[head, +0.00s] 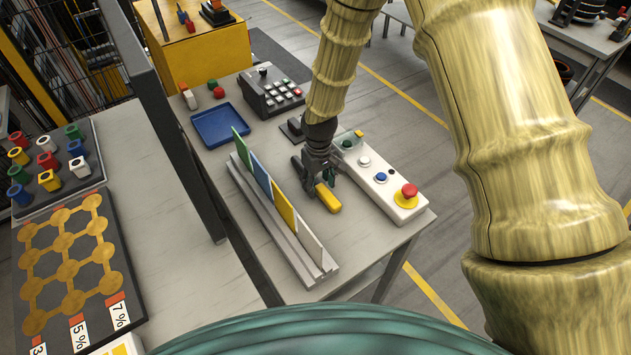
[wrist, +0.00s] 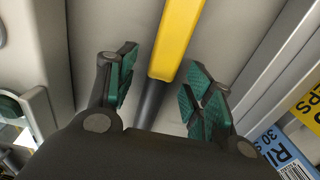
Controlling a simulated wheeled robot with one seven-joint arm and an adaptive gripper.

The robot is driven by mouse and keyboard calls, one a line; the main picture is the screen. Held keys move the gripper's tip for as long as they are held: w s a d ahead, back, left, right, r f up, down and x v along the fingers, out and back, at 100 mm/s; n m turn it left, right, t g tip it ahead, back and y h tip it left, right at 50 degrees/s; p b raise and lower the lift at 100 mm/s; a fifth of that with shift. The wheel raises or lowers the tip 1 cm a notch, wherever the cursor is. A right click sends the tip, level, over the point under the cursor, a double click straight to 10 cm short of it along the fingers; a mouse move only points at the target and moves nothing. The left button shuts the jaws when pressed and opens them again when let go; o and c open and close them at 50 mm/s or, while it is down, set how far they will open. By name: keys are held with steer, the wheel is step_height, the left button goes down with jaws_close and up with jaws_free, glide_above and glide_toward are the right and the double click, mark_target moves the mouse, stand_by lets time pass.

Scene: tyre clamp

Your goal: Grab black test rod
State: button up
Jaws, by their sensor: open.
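The test rod has a yellow handle (head: 328,198) that lies on the table in the head view, just in front of my gripper (head: 318,177). In the wrist view the yellow handle (wrist: 178,38) runs to the top edge, and the rod's black shaft (wrist: 152,102) runs down between the two green-padded fingers of my gripper (wrist: 160,77). The fingers are open, one on each side of the rod, with gaps on both sides. In the head view my gripper hides the black shaft. The shaft's far end is hidden behind the gripper body in the wrist view.
A control box (head: 385,181) with a red emergency button (head: 409,190) stands close on the right. A grey rail (head: 283,232) with upright coloured cards stands on the left. A blue tray (head: 220,125) and a keypad (head: 270,92) lie farther back.

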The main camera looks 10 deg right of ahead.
steer(key=shift+f, duration=0.45)
jaws_close()
steer(key=shift+r, duration=0.15)
